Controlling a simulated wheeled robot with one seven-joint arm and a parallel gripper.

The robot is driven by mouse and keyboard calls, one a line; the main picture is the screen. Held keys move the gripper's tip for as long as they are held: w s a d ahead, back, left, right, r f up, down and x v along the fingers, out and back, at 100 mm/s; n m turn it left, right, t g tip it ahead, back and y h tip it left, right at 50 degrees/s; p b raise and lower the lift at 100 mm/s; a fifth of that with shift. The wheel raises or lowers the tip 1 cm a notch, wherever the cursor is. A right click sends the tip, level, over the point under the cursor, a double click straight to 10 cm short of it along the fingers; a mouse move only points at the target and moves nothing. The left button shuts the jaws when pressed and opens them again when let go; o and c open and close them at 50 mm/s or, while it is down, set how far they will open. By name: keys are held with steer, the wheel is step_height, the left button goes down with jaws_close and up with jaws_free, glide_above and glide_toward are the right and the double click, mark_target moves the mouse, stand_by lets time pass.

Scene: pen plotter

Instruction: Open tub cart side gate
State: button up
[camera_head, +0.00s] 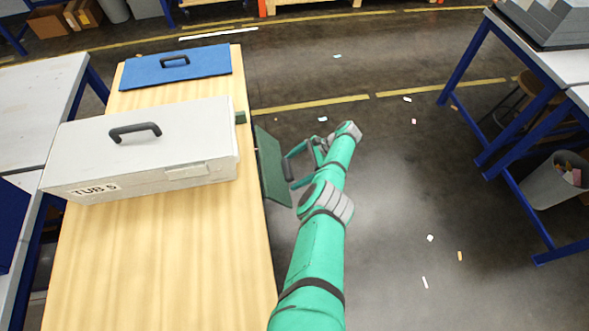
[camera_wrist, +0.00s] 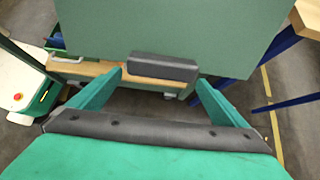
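The tub cart is seen in the head view as a long pale wooden top (camera_head: 160,260). At its right edge is a dark green flat gate panel (camera_head: 271,165), its face toward the right. A dark bar handle (camera_head: 288,169) sticks out from it. In the wrist view the green panel (camera_wrist: 190,25) fills the top, with the dark handle (camera_wrist: 163,67) low on it. My gripper (camera_head: 303,166) is at the handle. In the wrist view its fingers are wide apart, one on each side of the handle; I cannot tell whether they touch it.
A white case marked TUB 5 (camera_head: 190,125) and a blue lidded piece with a handle (camera_head: 150,69) rest on the wood. A grey table (camera_head: 40,90) stands left. The floor (camera_head: 400,200) right of my arm is mostly clear. A workbench (camera_head: 560,62) and bin (camera_head: 553,187) stand far right.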

steer(key=v, duration=1.1)
steer(key=shift+a+f, duration=0.15)
steer(key=shift+a, duration=0.05)
stand_by(0.4)
